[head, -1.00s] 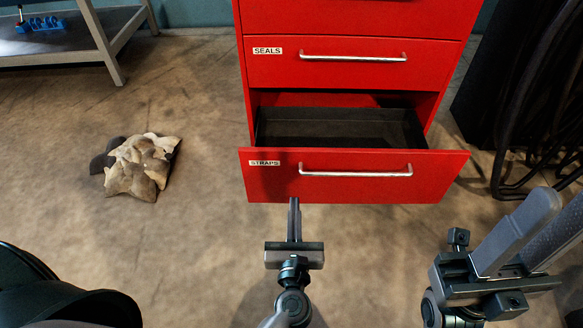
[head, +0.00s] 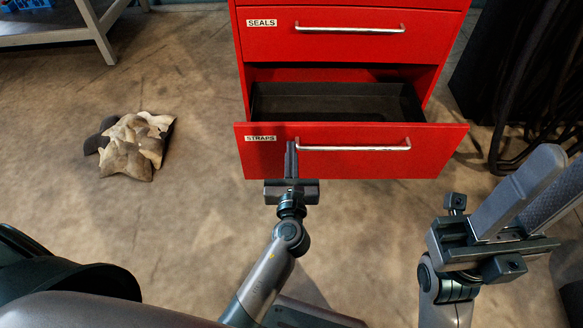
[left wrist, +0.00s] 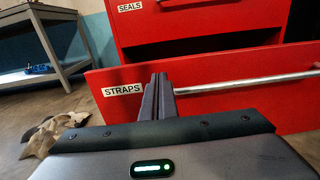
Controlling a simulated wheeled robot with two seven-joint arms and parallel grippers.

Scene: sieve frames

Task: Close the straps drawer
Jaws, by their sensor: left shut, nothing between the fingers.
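The straps drawer (head: 350,165) is the open lower drawer of a red cabinet (head: 350,42). Its red front carries a STRAPS label and a silver bar handle (head: 352,148). Its dark inside (head: 335,103) looks empty. My left gripper (head: 291,160) is shut and empty, in front of the drawer front near the handle's left end; I cannot tell whether it touches. In the left wrist view the shut fingers (left wrist: 158,95) stand before the drawer front (left wrist: 215,107), right of the label. My right gripper (head: 505,205) is at the right, its two fingers apart, away from the drawer.
The SEALS drawer (head: 270,47) above is shut. A crumpled cloth pile (head: 133,145) lies on the floor at the left. A grey table (head: 75,38) stands at the upper left. Dark coiled hoses (head: 530,110) are at the right. The floor before the drawer is clear.

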